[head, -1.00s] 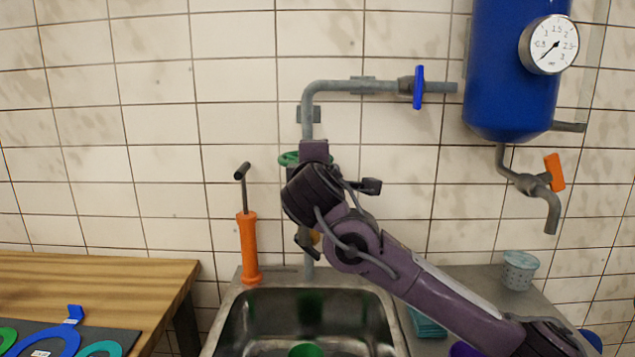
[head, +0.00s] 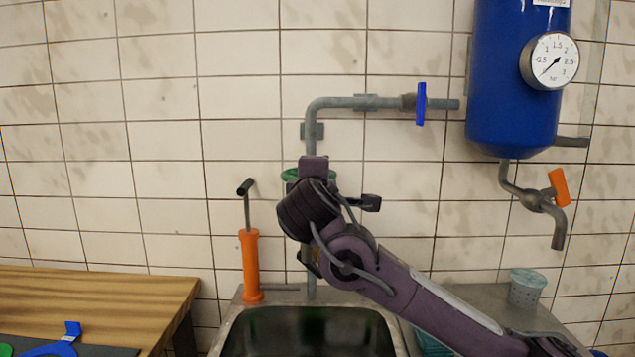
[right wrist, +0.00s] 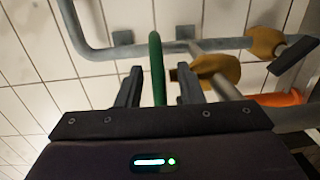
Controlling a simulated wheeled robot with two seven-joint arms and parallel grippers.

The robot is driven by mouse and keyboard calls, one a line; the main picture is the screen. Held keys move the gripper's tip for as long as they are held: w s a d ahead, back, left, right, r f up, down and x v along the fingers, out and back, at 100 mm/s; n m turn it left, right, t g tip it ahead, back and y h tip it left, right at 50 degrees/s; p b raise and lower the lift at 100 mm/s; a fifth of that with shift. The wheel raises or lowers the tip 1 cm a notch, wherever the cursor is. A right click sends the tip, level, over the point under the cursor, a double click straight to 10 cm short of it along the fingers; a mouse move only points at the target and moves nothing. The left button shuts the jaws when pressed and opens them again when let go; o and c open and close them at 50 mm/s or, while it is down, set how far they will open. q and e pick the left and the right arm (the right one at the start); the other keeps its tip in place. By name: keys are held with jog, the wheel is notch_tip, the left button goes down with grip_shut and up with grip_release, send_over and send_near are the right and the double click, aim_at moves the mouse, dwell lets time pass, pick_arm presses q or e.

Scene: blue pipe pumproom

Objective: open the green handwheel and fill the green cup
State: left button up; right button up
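The green handwheel (head: 290,174) sits on the grey vertical pipe above the sink, mostly hidden behind my right arm in the head view. In the right wrist view the handwheel (right wrist: 157,62) shows edge-on as a green bar. My right gripper (right wrist: 159,72) is open, with a finger on each side of the bar and a visible gap to both. The green cup is not in view now; only a faint green tint shows on the sink's back wall. My left gripper is not in view.
The steel sink (head: 308,312) is below the pipe. An orange pump (head: 250,265) stands left of it, and a perforated grey cup (head: 526,288) stands right. A blue-handled valve (head: 421,104), a blue tank (head: 512,90) and an orange-handled tap (head: 559,187) are on the wall.

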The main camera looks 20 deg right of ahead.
jog(key=shift+s, duration=0.1)
